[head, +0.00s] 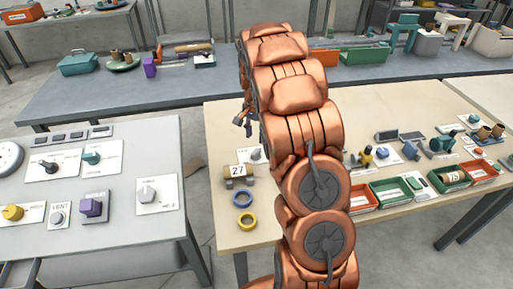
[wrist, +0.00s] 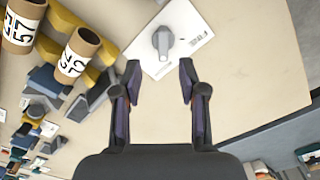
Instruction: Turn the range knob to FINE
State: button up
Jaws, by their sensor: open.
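A grey knob (wrist: 162,42) with a raised pointer stands on a white label plate (wrist: 190,50) in the wrist view. In the head view my gripper (head: 247,120) is small and partly hidden behind my arm. A similar plate with a knob (head: 257,155) shows on the cream table, partly covered by my arm.
Cardboard rolls (wrist: 79,52) on yellow and grey stands lie left of the knob in the wrist view. A grey table (head: 110,235) with several knobs stands left.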

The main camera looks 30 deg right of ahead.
aim_at(257, 149)
jog(key=shift+w+d+f, duration=0.5)
jog(key=shift+d+f, duration=0.05)
jog(key=shift+d, duration=0.05)
jog(key=shift+f+p, duration=1.5)
jog(key=shift+f, duration=2.3)
jog(key=shift+c, duration=0.3)
grip_shut()
